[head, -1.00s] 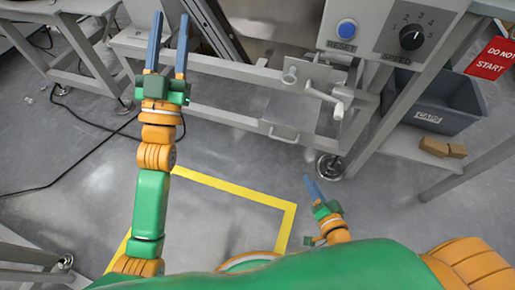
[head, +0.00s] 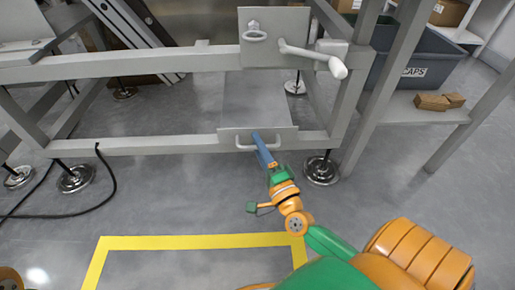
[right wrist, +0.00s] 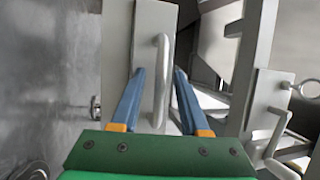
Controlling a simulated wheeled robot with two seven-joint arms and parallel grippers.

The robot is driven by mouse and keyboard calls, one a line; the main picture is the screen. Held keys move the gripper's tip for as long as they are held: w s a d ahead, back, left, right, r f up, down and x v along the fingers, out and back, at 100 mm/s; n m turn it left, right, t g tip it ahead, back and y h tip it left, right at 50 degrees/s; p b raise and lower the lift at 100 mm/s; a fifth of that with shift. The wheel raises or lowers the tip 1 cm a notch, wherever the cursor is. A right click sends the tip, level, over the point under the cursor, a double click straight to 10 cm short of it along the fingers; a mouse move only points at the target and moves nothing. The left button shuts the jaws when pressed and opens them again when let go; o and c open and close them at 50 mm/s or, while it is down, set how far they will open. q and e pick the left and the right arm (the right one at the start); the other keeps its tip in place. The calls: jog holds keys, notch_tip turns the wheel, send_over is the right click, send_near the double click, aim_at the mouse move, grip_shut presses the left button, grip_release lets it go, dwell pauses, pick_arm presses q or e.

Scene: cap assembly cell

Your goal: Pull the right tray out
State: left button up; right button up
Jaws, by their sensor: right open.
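The right tray (head: 230,136) is a grey metal tray low in the machine frame, with a pale bar handle (head: 281,141) on its front plate. The handle also shows in the right wrist view (right wrist: 161,70), upright in the picture. My right gripper (head: 257,138) is at the tray's front. In the right wrist view its two blue fingers (right wrist: 160,72) are open, one on each side of the handle, with gaps visible beside it. In the head view the fingers hide part of the handle. My left gripper is out of view.
Above the tray, a grey panel (head: 262,20) carries a ring and a pale lever (head: 315,55). A frame leg with a round foot (head: 321,170) stands just right of my gripper. A CAPS bin (head: 410,62) is at the right. Floor in front is clear, with yellow tape (head: 190,241).

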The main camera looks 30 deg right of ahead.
grip_shut()
dwell(1.4)
